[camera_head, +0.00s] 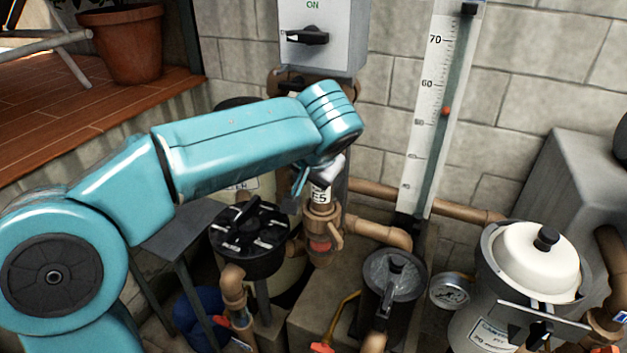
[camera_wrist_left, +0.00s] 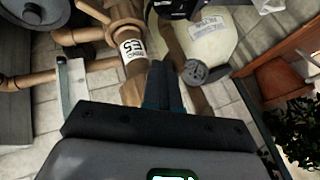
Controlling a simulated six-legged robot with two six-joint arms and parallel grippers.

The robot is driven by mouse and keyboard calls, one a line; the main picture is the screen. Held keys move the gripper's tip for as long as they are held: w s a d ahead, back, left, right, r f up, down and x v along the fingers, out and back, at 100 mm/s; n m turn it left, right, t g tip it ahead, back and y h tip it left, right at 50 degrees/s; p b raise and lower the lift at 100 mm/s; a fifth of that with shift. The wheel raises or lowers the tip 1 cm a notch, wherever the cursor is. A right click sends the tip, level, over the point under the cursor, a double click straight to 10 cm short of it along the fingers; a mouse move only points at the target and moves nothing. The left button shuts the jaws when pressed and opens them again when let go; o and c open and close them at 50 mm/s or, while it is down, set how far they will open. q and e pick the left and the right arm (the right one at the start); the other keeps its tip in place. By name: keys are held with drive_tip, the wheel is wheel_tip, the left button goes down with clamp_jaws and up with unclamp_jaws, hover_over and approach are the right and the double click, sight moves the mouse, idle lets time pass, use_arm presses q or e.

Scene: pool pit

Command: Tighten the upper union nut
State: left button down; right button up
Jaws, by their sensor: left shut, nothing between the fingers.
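A brown pipe fitting with a winged collar (camera_head: 322,218) sits on the vertical pipe just below a white E5 label (camera_head: 320,194). In the left wrist view the label (camera_wrist_left: 132,49) and the winged fitting (camera_wrist_left: 122,22) lie left of my fingers. I cannot tell for sure which collar is the upper union nut; my arm hides the pipe above the label in the head view. My left gripper (camera_wrist_left: 165,72) is shut and empty, close beside the labelled pipe. In the head view it is mostly hidden behind my wrist. My right gripper is out of view.
A black-topped valve (camera_head: 250,228) stands left of the pipe. A lidded strainer pot (camera_head: 393,272), a pressure gauge (camera_head: 450,291) and a white-lidded canister (camera_head: 535,262) are to the right. A switch box (camera_head: 325,40) and a tall scale (camera_head: 430,110) are behind.

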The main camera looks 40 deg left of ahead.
use_arm(q)
drive_tip(key=shift+s+a, duration=0.2)
drive_tip(key=shift+a, duration=0.85)
